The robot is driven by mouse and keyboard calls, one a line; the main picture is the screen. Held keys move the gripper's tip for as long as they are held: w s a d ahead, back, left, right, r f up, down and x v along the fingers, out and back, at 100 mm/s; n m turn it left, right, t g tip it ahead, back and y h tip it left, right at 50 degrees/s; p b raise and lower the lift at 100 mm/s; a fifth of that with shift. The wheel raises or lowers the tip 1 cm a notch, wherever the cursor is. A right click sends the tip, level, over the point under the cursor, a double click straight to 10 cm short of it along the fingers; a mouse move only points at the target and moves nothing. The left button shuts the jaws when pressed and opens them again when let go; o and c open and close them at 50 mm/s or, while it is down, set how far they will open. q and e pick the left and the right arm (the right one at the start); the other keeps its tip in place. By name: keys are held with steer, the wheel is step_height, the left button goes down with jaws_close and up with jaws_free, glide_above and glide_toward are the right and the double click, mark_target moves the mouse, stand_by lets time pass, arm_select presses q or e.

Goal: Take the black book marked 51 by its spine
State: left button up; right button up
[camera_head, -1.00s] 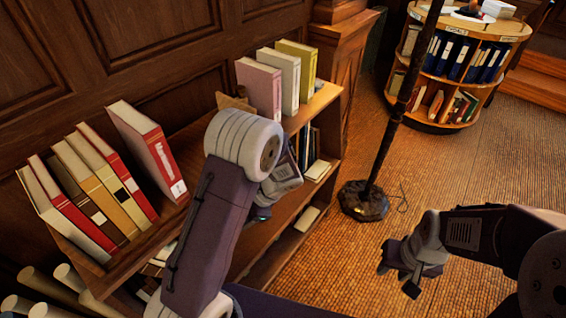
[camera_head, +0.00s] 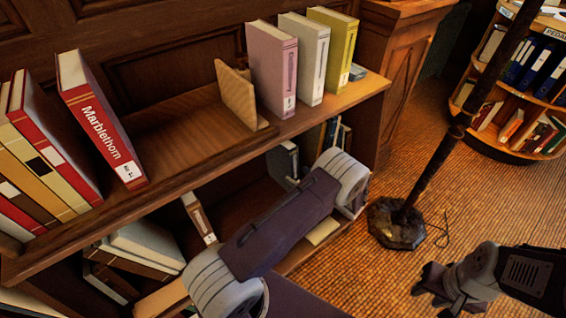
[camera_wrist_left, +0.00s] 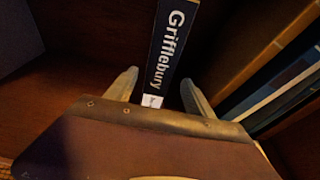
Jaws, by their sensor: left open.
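In the left wrist view a black book (camera_wrist_left: 172,45) stands with its spine towards me. The spine reads "Grifflebury" and has a small white label at its foot; the label's number is too small to read. My left gripper (camera_wrist_left: 160,92) is open, with one finger on each side of the spine's lower part and gaps visible. In the head view a dark book (camera_head: 281,160) stands in the lower shelf beyond my left wrist, whose fingers are hidden there. My right gripper (camera_head: 432,296) hangs over the floor at lower right, fingers apart and empty.
The top shelf (camera_head: 190,130) holds a red "Marblethorn" book (camera_head: 105,130), a wooden bookend (camera_head: 236,95) and pink, white and yellow books. Several thin books (camera_wrist_left: 275,95) lean right of the black book. A lamp stand (camera_head: 400,225) rises right of the bookcase.

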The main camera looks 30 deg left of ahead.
mark_target(282, 162)
arm_select(q)
steer(key=shift+x, duration=1.05)
steer(key=x, duration=0.2)
steer(key=b+x, duration=0.1)
steer(key=x, duration=0.2)
steer(key=shift+s+f, duration=0.15)
steer(key=shift+s, duration=0.05)
steer(key=shift+c, duration=0.3)
jaws_close()
